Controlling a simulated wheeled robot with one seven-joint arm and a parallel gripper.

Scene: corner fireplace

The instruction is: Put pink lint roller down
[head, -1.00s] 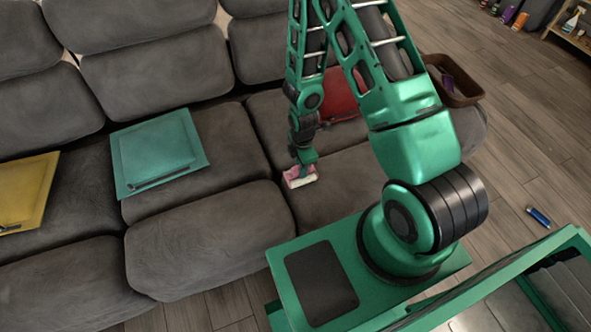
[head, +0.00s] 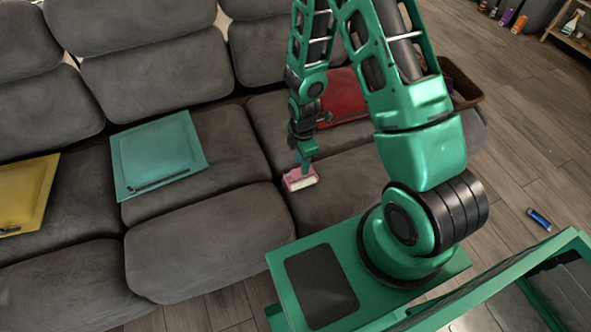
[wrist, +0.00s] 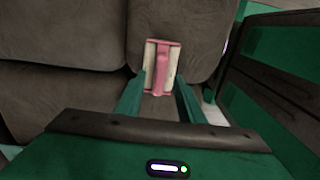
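The pink lint roller (head: 300,179), pink and white, lies on the grey sofa's right seat cushion (head: 345,185), near its left edge. In the wrist view the roller (wrist: 161,62) is straight ahead, just past and between the fingertips. My gripper (head: 305,165) is right above and behind it in the head view. In the wrist view my gripper (wrist: 160,84) has its two green fingers spread, one to each side of the roller's near end. The fingers look open, with a gap to the pink middle part. Whether a fingertip touches the roller's edge is unclear.
A red cushion (head: 343,97) is behind my arm on the right seat. A teal cushion (head: 157,150) and a yellow cushion (head: 25,192) lie on the other seats. A brown bin (head: 463,85) stands right of the sofa. A blue can (head: 539,218) lies on the floor.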

